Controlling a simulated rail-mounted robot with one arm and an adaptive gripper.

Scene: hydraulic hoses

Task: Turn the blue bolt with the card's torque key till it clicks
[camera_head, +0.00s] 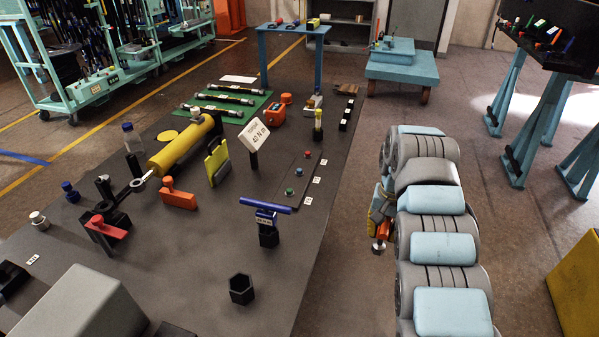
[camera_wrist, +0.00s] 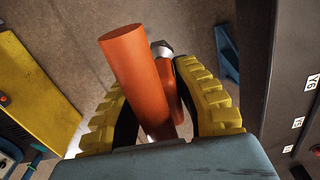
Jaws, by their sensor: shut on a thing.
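My gripper (camera_head: 379,213) is shut on an orange-red tool (camera_wrist: 138,75) with a thick round handle and a metal end. It holds the tool off the table's right side, above the floor; the yellow fingers (camera_wrist: 152,84) close around it. The card (camera_head: 257,136) stands on the table and reads 40 N m. A blue T-handled key (camera_head: 265,206) stands upright in a black holder. A dark plate (camera_head: 297,184) carries a small red, a blue (camera_head: 299,171) and a green (camera_head: 290,191) head; the blue one looks like the blue bolt. The tool's marking is not readable.
An empty black holder (camera_head: 241,288) is near the front. A yellow cylinder (camera_head: 181,148) lies farther back. The grey box (camera_head: 84,308) fills the front left.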

